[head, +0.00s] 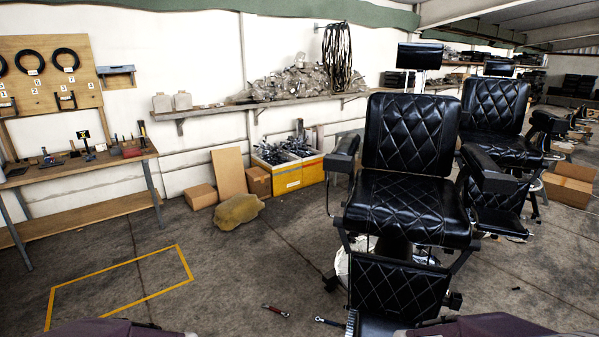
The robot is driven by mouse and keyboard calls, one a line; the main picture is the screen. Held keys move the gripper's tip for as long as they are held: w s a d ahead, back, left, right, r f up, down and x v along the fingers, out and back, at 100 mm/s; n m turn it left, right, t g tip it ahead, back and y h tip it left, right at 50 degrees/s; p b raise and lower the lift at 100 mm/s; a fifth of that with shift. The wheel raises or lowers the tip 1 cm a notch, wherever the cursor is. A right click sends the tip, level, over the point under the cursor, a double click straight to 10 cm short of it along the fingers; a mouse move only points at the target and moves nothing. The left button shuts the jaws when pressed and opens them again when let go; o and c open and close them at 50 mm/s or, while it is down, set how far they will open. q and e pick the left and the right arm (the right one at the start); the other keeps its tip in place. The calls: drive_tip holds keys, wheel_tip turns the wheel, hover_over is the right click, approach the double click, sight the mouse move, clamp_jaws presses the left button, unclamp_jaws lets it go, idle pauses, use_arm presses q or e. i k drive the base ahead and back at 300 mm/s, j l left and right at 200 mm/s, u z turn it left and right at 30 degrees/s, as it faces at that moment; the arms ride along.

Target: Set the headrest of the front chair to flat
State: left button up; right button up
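The front chair (410,200) is a black quilted barber chair in the right half of the head view, with its seat facing me. Its headrest (420,56) is a small black pad above the backrest (411,133), on a pale post. The pad's broad face is turned toward me and looks about upright. Its joint and any catch are too small to make out. Neither of my grippers shows; only purple parts, likely mine, show at the bottom edge, well away from the headrest.
A second black chair (497,110) stands close behind on the right. Two hand tools (275,310) (328,321) lie on the floor near the footrest (398,288). A workbench (80,165) stands at the left wall. Floor inside the yellow outline (120,285) is clear.

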sight(412, 55)
drive_tip(key=i+j+u, duration=0.4)
drive_tip(key=i, duration=0.3)
drive_tip(key=i+j+u, duration=0.1)
drive_tip(key=i+u, duration=0.25)
drive_tip(key=i, duration=0.4)
drive_tip(key=i+l+u, duration=0.1)
drive_tip(key=i+u, duration=0.3)
drive_tip(key=i, duration=0.35)
drive_tip(key=i+l+z, duration=0.15)
drive_tip(key=i+z, duration=0.15)
drive_tip(key=i, duration=0.25)
drive_tip(key=i+z, duration=0.3)
drive_tip(key=i, duration=0.25)
drive_tip(key=i+z, duration=0.3)
drive_tip(key=i, duration=0.25)
drive_tip(key=i+j+z, duration=0.3)
drive_tip(key=i, duration=0.2)
drive_tip(key=i+j+z, duration=0.3)
drive_tip(key=i, duration=0.2)
drive_tip(key=i+l+z, duration=0.25)
drive_tip(key=z, duration=0.25)
drive_tip(key=i+z, duration=0.75)
drive_tip(key=z, duration=0.25)
drive_tip(key=i+j+z, duration=0.1)
drive_tip(key=i+z, duration=0.2)
drive_tip(key=z, duration=0.2)
drive_tip(key=i+j+z, duration=0.3)
drive_tip(key=z, duration=0.15)
